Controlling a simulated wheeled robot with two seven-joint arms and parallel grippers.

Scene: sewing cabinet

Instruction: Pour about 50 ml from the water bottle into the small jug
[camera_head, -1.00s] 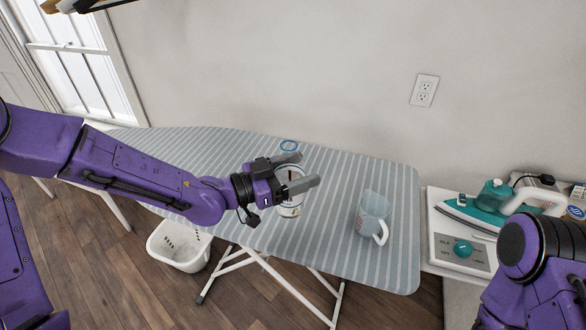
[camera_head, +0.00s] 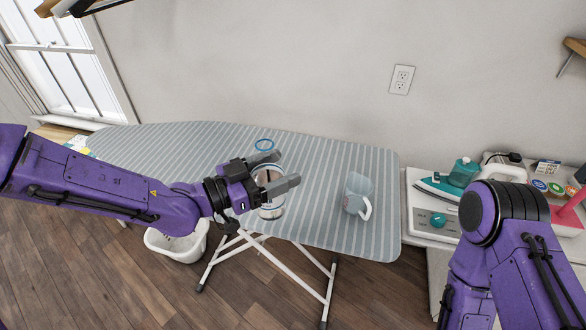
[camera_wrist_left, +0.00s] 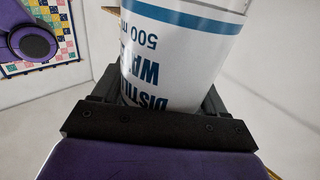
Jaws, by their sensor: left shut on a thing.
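My left gripper (camera_head: 278,172) is shut on the water bottle (camera_head: 270,209), whose white label with blue lettering (camera_wrist_left: 165,60) fills the middle of the left wrist view. The bottle is between the fingers over the ironing board, and the gripper hides part of it. From the head view I cannot tell whether its base touches the board. The small jug (camera_head: 357,188), clear with a white handle, stands on the board to the right of the bottle, apart from it. My right arm shows at the right, but its gripper is out of view.
The striped ironing board (camera_head: 330,157) is mostly clear. A white basket (camera_head: 178,244) stands on the floor at left.

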